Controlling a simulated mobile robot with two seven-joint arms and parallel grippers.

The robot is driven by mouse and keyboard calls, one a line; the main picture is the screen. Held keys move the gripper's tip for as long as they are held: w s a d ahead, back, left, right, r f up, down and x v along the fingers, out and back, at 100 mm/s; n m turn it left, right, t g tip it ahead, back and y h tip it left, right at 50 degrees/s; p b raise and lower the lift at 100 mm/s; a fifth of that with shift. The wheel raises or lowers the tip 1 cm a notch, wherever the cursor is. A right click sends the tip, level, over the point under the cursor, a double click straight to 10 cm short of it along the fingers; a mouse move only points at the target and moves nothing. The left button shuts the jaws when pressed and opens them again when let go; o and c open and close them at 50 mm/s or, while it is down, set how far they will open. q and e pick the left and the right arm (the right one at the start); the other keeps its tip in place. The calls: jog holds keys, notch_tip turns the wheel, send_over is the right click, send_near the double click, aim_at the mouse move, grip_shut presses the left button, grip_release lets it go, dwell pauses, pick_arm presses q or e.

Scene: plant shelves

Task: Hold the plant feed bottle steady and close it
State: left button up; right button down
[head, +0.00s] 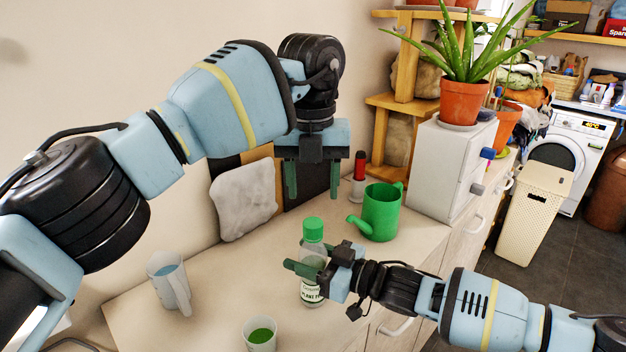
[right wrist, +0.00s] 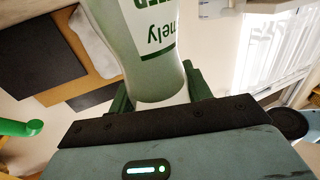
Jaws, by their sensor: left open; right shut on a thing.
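The plant feed bottle (head: 313,292) stands upright at the front of the worktop, clear with a white label. A green cap (head: 313,229) sits on its neck; I cannot tell how tight it is. My right gripper (head: 311,267) is shut around the bottle's body from the right. In the right wrist view the bottle (right wrist: 150,58) fills the space between the green fingers (right wrist: 160,95), and its cap is out of frame. My left gripper (head: 312,180) is open and empty, pointing down above and behind the cap, apart from it.
A green watering can (head: 383,212) stands behind the bottle to the right. A cup of green liquid (head: 261,336) is at front left, with a jug (head: 168,281) farther left. A grey stone-like slab (head: 243,200) leans on the wall.

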aim_at(313, 222)
pick_arm(q)
jog(key=n, duration=0.5)
jog(key=shift+r, duration=0.15)
jog(key=n, duration=0.4)
jog(key=shift+n, duration=0.3)
jog(key=shift+f, duration=3.95)
jog(key=shift+c, duration=0.2)
